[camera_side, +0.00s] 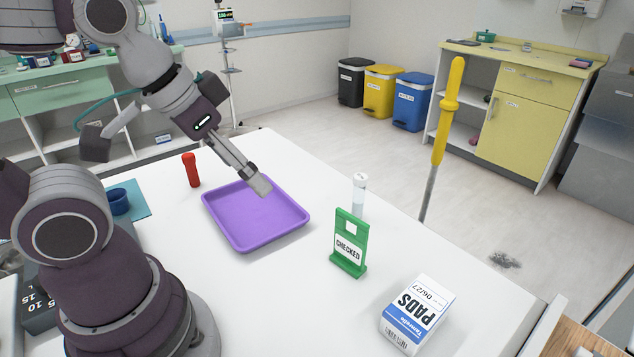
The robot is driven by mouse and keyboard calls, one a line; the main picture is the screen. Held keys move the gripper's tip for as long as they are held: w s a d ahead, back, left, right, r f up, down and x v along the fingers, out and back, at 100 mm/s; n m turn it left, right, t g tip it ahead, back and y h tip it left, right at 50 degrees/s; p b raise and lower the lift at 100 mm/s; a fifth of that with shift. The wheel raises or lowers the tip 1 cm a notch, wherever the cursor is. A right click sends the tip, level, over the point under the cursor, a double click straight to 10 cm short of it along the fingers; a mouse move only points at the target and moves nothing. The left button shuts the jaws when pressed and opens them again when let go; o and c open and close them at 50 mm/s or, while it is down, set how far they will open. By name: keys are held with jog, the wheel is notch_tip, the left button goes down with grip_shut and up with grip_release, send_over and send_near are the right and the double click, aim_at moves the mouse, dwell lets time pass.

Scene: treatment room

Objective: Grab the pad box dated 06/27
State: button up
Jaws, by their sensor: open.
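The pad box (418,314) is white and blue, printed "PADS" and "06/27". It stands on the white table near the front right, right of the green sign. My gripper (180,172) is open and empty. Its fingers are spread, one over the purple tray (255,240) and the other far to the left. It is well away from the box, up and to the left of it.
A green "CHECKED" sign (349,243) stands left of the box, with a clear vial (359,192) behind it. A red bottle (191,170) and a blue cup (118,201) stand at the left. The table's right edge lies close to the box.

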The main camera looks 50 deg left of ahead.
jog(key=shift+o, duration=1.1)
jog(key=g, duration=0.1)
send_near(419, 305)
jog(key=shift+w+d+f+n, duration=0.2)
jog(key=shift+f+n, duration=0.1)
jog(key=shift+f, duration=0.1)
jog(key=x, duration=1)
jog(key=shift+a+f, duration=0.2)
jog(key=shift+f, duration=0.05)
jog(key=c, duration=1.3)
